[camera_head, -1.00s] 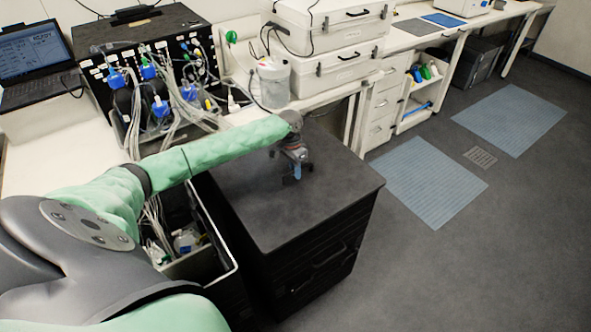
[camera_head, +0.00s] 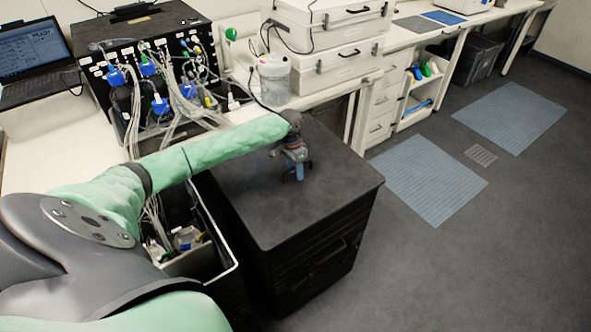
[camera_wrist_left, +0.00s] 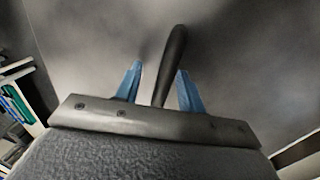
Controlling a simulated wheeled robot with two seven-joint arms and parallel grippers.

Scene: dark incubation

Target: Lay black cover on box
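The black cover (camera_head: 260,215) is a flat dark panel lying level on top of a black stack with a handle on its front side (camera_head: 315,268). An open box (camera_head: 222,262) with a pale rim stands directly left of it, with cables and bottles inside. My left gripper (camera_head: 296,172) points down at the far part of the cover. In the left wrist view, its blue fingers (camera_wrist_left: 159,88) stand on either side of a dark upright handle (camera_wrist_left: 172,62), with gaps visible on both sides. My right gripper is out of view.
A bench with a black rack of cables (camera_head: 150,45), a laptop (camera_head: 35,60), a white jug (camera_head: 273,80) and white cases (camera_head: 335,65) runs behind. Open floor with blue mats (camera_head: 425,180) lies to the right.

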